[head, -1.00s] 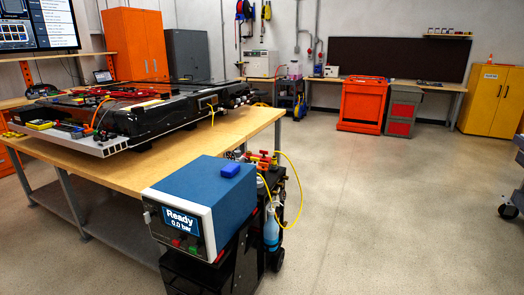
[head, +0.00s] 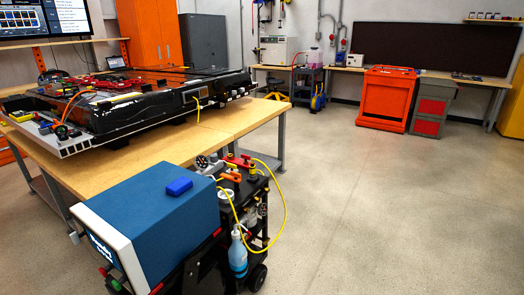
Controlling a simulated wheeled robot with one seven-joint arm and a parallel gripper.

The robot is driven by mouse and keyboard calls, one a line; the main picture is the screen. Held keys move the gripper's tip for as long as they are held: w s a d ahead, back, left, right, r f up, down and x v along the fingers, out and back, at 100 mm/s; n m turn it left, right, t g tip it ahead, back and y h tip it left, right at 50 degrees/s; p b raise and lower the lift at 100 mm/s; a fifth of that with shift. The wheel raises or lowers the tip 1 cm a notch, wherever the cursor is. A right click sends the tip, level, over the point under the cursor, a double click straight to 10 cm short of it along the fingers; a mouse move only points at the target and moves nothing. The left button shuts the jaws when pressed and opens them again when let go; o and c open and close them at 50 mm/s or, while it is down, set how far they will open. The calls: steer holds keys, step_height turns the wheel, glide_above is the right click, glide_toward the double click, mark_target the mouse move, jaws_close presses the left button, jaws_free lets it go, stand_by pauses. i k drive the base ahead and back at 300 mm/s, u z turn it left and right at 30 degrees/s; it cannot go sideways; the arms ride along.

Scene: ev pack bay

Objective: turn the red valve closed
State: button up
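A small red valve handle (head: 238,160) shows on top of the black cart (head: 195,272), behind the blue instrument box. An orange handle (head: 231,177) sits just in front of it, and a yellow fitting (head: 252,168) is to its right. The red handle is small and partly crowded by fittings, so I cannot tell whether the valve is open or closed. My gripper is not in view.
The blue box (head: 150,215) stands at the cart's near end. A yellow hose (head: 284,210) loops out to the cart's right, near a light-blue bottle (head: 238,257). A wooden workbench (head: 150,155) with a battery pack (head: 150,107) lies behind. The floor (head: 380,200) on the right is clear.

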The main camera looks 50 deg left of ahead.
mark_target(247, 157)
steer(key=z, duration=0.05)
steer(key=i, duration=1.1)
steer(key=u, duration=2.6)
steer(key=i, duration=1.7)
steer(key=z, duration=0.05)
